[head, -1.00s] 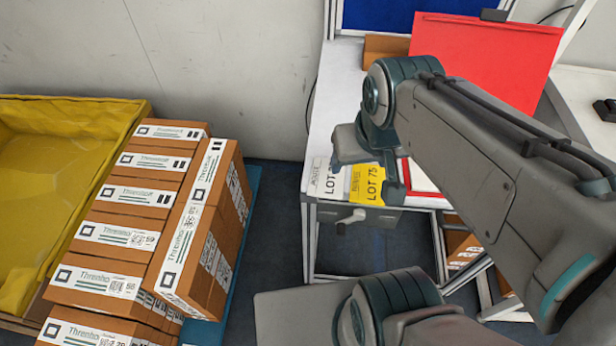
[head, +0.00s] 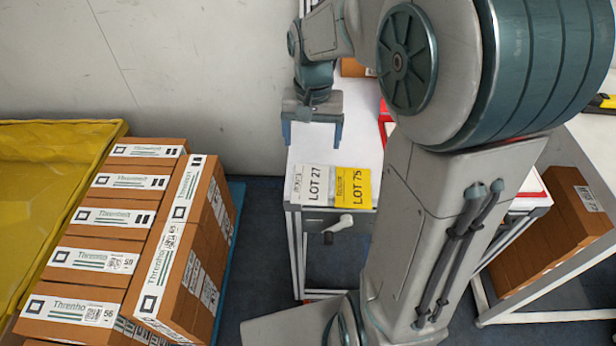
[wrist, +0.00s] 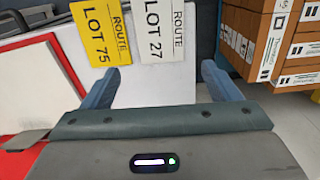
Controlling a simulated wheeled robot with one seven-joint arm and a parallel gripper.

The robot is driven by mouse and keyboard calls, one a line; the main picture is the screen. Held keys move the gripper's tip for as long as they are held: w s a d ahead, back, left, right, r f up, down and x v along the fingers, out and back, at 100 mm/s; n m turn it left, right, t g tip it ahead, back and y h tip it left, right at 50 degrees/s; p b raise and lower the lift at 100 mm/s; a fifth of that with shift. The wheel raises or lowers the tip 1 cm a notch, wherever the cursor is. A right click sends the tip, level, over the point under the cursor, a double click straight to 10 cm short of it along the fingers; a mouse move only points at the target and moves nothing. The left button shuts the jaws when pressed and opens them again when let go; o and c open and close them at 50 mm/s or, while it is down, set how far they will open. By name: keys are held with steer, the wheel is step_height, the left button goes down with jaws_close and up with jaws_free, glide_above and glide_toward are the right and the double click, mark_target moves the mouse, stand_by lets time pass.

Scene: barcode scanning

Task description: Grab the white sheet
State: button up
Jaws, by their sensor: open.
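The white sheet, printed LOT 27 (head: 315,184), lies flat at the front left corner of the white table (head: 362,138). A yellow sheet, printed LOT 75 (head: 353,188), lies right beside it. My gripper (head: 312,142) is above the table's left edge, behind the white sheet in the head view. In the wrist view the fingers (wrist: 161,78) are spread, with nothing between them but bare tabletop. The white sheet (wrist: 158,30) is beyond the fingertips there, roughly in line with the gap, and the yellow sheet (wrist: 102,32) is to its left.
Stacked brown boxes (head: 128,205) and a yellow-lined bin (head: 62,150) stand left of the table, across a gap of dark floor. A red-bordered panel (wrist: 38,85) lies on the table. A handle (head: 338,224) juts from the table's front. My arm hides much of the table's right side.

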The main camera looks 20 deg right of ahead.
mark_target(311, 178)
step_height(311, 178, down, 12)
steer(key=shift+w+r+p, duration=0.1)
steer(key=shift+r+p, duration=0.05)
steer(key=shift+p, duration=0.5)
steer(key=c, duration=0.6)
